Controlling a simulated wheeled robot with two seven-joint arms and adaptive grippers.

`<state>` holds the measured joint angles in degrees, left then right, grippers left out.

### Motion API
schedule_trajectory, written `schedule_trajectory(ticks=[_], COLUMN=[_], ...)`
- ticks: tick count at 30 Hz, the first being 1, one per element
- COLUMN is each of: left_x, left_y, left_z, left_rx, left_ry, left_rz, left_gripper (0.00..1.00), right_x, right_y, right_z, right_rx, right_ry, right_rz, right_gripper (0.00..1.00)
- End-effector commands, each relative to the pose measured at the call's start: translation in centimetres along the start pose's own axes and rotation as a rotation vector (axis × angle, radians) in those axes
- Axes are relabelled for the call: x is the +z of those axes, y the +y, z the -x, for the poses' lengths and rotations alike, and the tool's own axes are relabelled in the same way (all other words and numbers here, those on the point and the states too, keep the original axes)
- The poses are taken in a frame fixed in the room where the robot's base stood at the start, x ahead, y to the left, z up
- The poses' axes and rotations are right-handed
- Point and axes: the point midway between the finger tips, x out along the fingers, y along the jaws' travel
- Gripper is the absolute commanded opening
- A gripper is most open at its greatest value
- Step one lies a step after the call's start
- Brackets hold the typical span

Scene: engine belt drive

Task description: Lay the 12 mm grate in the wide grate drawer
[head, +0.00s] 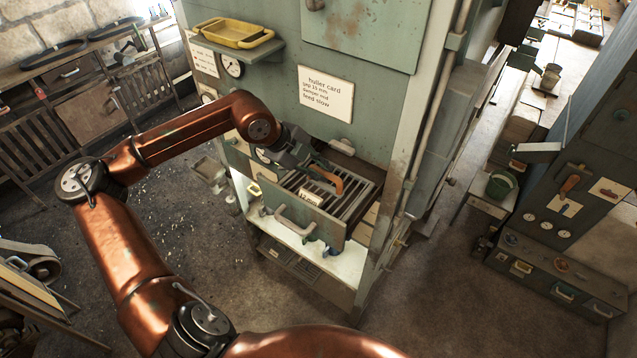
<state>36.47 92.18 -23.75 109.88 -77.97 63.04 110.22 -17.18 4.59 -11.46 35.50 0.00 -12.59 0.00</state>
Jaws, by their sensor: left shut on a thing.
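The 12 mm grate (350,198) is a set of dark parallel bars with a small pale tag reading "12 mm". It appears in the mouth of the open wide grate drawer (330,227), which is grey-green with a pale bar handle at its front. I cannot tell whether the grate rests on the drawer floor or is held just above it. My left gripper (312,165) reaches in from the left at the grate's back left side, shut on the grate near an orange-brown curved grip. The fingertips are partly hidden. My right gripper is out of view.
The tall green cabinet (290,75) rises behind the drawer and carries a huller card (326,93) and a yellow tray (233,34) on a shelf. A pale ledge (345,266) lies below the drawer. Open floor lies right of the cabinet, before another drawer unit (560,275).

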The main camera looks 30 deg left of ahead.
Motion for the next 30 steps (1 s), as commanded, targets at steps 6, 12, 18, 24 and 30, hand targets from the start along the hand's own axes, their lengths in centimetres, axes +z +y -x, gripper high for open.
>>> schedule_trajectory(ticks=[6, 12, 18, 24, 30], left_x=[0.3, 0.8, 0.9, 0.9, 0.9], left_y=[0.7, 2.0, 2.0, 2.3, 2.2], left_z=[-1.4, -3.7, -3.9, -4.0, -4.0], left_rx=[-0.002, -0.003, -0.003, 0.003, 0.003], left_ry=[0.002, 0.005, 0.004, 0.002, 0.003], left_rz=[-0.002, -0.006, -0.007, -0.006, -0.006], left_gripper=[0.00, 0.00, 0.00, 0.24, 0.31], right_x=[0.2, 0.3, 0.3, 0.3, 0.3], right_y=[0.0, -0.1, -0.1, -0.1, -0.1], right_z=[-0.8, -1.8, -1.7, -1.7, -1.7], right_rx=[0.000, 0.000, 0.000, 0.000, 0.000], right_ry=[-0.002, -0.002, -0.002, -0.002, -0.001], right_rz=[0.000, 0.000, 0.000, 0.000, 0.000], right_gripper=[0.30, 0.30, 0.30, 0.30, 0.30])
